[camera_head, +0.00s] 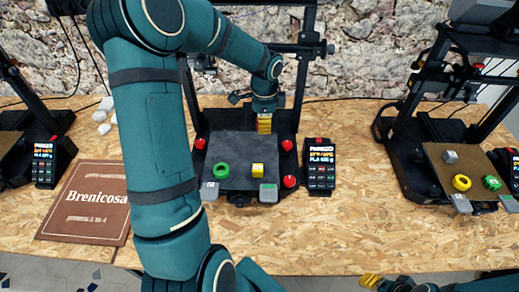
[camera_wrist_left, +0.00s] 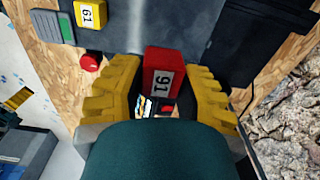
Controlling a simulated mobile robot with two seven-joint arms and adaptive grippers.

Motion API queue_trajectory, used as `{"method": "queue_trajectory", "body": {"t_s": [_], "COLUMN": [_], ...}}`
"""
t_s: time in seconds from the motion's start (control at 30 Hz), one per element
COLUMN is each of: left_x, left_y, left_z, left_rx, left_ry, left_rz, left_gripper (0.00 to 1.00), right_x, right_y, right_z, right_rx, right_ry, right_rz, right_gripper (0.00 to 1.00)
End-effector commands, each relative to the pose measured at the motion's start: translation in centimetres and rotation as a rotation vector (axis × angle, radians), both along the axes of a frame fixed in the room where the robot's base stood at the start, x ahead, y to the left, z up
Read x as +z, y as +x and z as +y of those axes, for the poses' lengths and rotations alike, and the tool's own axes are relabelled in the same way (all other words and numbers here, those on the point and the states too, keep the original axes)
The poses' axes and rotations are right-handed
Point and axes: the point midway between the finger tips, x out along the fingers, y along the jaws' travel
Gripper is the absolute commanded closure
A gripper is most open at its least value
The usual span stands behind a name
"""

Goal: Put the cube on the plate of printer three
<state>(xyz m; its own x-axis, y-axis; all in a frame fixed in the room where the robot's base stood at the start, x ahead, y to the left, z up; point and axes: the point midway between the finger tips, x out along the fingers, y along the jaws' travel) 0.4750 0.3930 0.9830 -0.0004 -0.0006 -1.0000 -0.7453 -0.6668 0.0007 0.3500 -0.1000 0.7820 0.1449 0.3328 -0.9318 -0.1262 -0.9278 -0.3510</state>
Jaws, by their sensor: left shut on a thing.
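My left gripper (camera_head: 264,123) is at the back edge of the middle printer's dark plate (camera_head: 233,144). In the left wrist view its yellow fingers (camera_wrist_left: 160,90) are shut on a red cube (camera_wrist_left: 161,60) labelled 91. The arm and fingers hide that cube in the head view. My right gripper (camera_head: 371,280) is low at the bottom edge.
A left printer (camera_head: 30,122) is partly cut off. A control box with screen (camera_head: 320,165) stands right of the middle printer. A brown Brenicosa board (camera_head: 88,200) and white pieces (camera_head: 104,115) lie left. The wooden table (camera_head: 350,215) is clear between the middle and right printers.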

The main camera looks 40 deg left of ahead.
Motion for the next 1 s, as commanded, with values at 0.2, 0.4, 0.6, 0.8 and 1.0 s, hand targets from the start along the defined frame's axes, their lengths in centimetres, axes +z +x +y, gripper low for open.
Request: {"method": "queue_trajectory", "body": {"t_s": [0.2, 0.4, 0.6, 0.8, 1.0], "left_x": [-2.5, -5.6, -7.0, -9.6, -10.0], "left_y": [-0.2, -0.1, -0.1, -0.1, -0.1], "left_z": [0.7, 0.7, 0.7, 0.7, 0.7], "left_rx": [-0.032, -0.03, -0.03, -0.03, -0.029], "left_ry": [-0.001, 0.0, 0.0, -0.001, 0.001], "left_rz": [0.003, 0.0, 0.0, 0.001, -0.001], "left_gripper": [0.86, 0.86, 0.86, 0.86, 0.86], "right_x": [-0.7, -1.3, -1.5, -2.2, -2.1], "right_y": [-0.2, -0.4, -0.5, -0.7, -0.7], "right_z": [0.0, 0.1, 0.1, 0.1, 0.1], "right_rx": [0.004, 0.007, 0.008, 0.012, 0.013], "right_ry": [0.001, 0.002, 0.003, 0.003, 0.004], "right_rz": [0.004, 0.009, 0.01, 0.015, 0.016], "right_gripper": [0.53, 0.53, 0.53, 0.53, 0.53]}}
